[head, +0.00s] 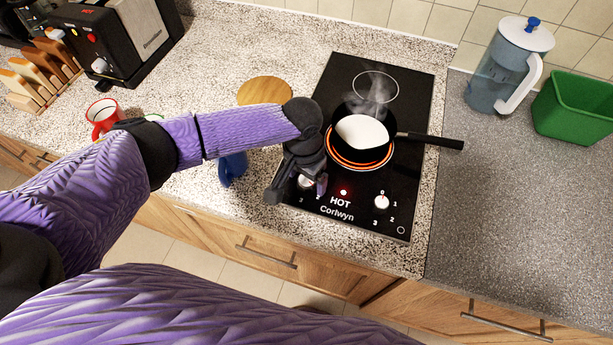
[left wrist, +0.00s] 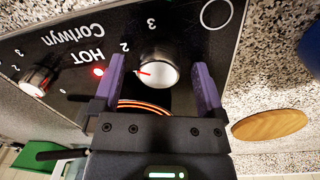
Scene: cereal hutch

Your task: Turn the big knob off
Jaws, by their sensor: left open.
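The hob (head: 418,110) has two white knobs on its front panel. The left knob (left wrist: 158,68) sits between the two purple fingers of my left gripper (head: 300,186), which is open around it with gaps on both sides. Its red mark points toward the "2" in the left wrist view. In the head view this knob (head: 306,182) is mostly hidden by the gripper. The right knob (head: 382,202) stands clear of the gripper. The red HOT light (head: 343,192) is lit. My right gripper is out of view.
A steaming black pan with white contents (head: 361,131) sits on the glowing orange ring (head: 345,160), its handle (head: 430,140) pointing right. A round wooden board (head: 265,91), blue item (head: 232,168) and red mug (head: 103,116) are left. A jug (head: 497,80) and green bin (head: 575,108) stand right.

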